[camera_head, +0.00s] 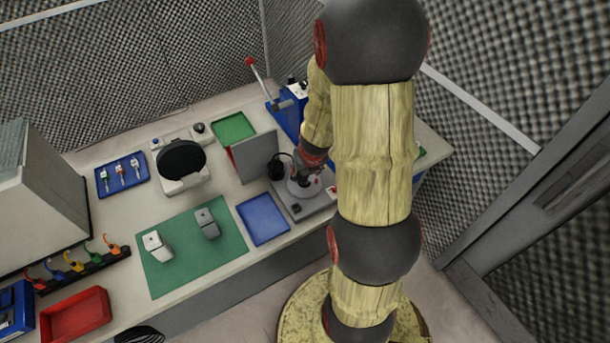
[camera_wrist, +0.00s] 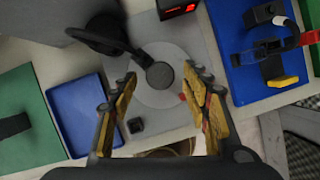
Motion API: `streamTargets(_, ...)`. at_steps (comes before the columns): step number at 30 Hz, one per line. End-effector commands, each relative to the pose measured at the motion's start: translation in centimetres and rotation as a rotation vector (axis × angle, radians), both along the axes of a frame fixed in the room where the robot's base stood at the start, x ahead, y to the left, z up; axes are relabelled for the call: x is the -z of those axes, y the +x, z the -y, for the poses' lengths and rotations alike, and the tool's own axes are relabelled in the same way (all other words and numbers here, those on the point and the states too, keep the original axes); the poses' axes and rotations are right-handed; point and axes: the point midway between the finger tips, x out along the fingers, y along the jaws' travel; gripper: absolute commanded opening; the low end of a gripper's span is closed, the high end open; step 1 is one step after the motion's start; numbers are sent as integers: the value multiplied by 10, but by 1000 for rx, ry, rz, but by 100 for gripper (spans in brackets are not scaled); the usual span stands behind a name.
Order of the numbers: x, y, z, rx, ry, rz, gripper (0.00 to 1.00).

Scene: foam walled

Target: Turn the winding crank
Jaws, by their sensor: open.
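The winding device has a grey base plate (camera_head: 312,207) with a pale round disc (camera_wrist: 143,92) on it. A round black knob (camera_wrist: 160,75) shows over the disc in the wrist view, at the end of a dark arm that reaches up and left to a black round part (camera_wrist: 104,31). I take this to be the crank, but its exact shape is unclear. My gripper (camera_wrist: 160,80) is open, its fingers on either side of the knob in the picture. I see no contact, and cannot tell the height gap. In the head view my arm partly hides the device.
A blue tray (camera_head: 263,219) and a green mat (camera_head: 190,272) lie left of the device. A grey upright panel (camera_head: 255,157) stands close behind it. A blue fixture with a red-tipped lever (camera_head: 255,70) is at the back.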

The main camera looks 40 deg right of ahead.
Motion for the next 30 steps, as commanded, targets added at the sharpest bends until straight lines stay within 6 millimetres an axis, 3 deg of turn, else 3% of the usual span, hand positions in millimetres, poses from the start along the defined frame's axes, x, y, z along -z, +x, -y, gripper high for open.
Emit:
streamTargets(3, 8, 3, 2, -1, -1, 1, 47)
streamTargets(11, 8, 3, 2, -1, -1, 1, 47)
streamTargets(30, 8, 3, 2, -1, -1, 1, 12)
